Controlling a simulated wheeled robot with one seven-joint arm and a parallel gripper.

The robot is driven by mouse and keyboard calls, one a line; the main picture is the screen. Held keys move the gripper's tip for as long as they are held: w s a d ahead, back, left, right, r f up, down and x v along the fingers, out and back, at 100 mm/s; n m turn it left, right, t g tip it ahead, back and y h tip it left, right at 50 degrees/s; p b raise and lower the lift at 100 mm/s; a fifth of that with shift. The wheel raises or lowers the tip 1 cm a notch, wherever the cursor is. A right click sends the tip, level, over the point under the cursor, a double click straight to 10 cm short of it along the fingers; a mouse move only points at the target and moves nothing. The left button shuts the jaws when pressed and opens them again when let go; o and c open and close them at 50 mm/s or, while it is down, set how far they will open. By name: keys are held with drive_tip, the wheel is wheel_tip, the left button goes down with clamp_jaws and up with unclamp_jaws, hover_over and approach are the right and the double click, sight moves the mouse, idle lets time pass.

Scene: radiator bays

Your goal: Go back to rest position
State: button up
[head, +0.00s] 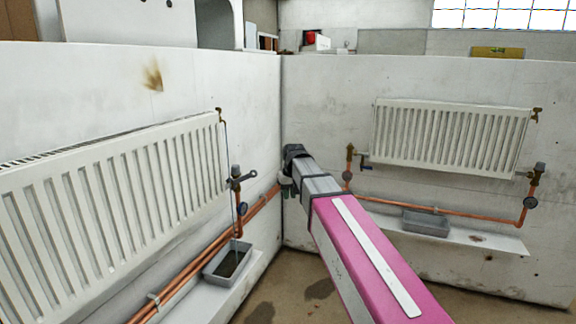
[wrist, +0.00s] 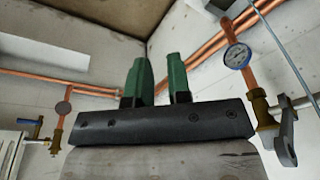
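My gripper shows in the wrist view (wrist: 161,75) as two green fingers with a gap between them and nothing in the gap. In the head view my gripper (head: 287,190) is at the end of my extended pink and grey arm, near the corner of the bay, and is partly hidden by the arm. It is right of the left radiator's valve (head: 236,172). A wrench (head: 246,177) sits at that valve, apart from my fingers; it also shows in the wrist view (wrist: 286,142).
The left radiator (head: 120,195) and right radiator (head: 450,137) hang on the walls. Copper pipes (head: 440,211) run below them. A grey tray with dark liquid (head: 212,272) is on the left ledge; another tray (head: 425,222) is on the right. A gauge (wrist: 237,56) is right of my fingers.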

drive_tip(key=s+d+f+m+g, duration=0.1)
drive_tip(key=s+d+f+m, duration=0.1)
drive_tip(key=s+d+f, duration=0.7)
drive_tip(key=s+d+f+m+g+h, duration=0.1)
drive_tip(key=s+d+f+m, duration=0.1)
drive_tip(key=s+d+f, duration=0.7)
drive_tip(key=s+f, duration=0.3)
drive_tip(key=f, duration=0.4)
drive_tip(key=shift+d+f, duration=0.25)
